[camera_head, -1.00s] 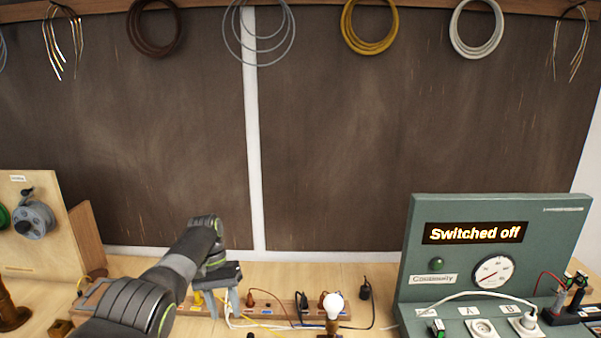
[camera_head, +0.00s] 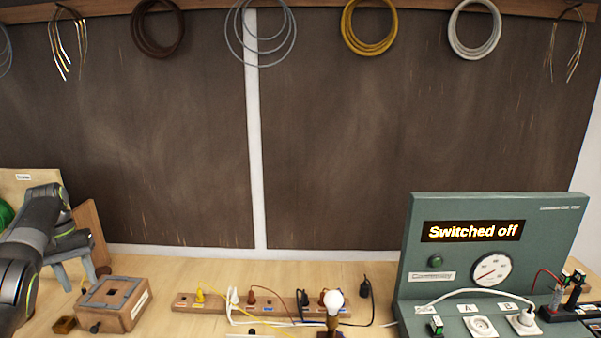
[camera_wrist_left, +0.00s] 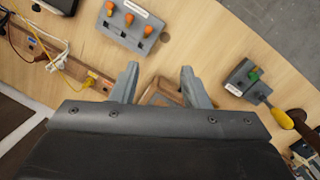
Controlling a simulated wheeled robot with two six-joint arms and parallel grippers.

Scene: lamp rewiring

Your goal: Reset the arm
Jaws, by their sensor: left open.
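My left gripper (camera_head: 72,272) is at the far left of the head view, raised over the bench. In the left wrist view its two fingers (camera_wrist_left: 158,85) stand apart with nothing between them. A small wooden box (camera_head: 117,303) with a square hole in its top is to the right of the gripper in the head view. It appears partly hidden behind the fingers in the left wrist view. My right gripper is not in view.
A wooden rack (camera_head: 270,305) holds several plugs and cords. The green test panel (camera_head: 400,265) reads "Switched off". A grey block with orange knobs (camera_wrist_left: 128,27) shows in the wrist view.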

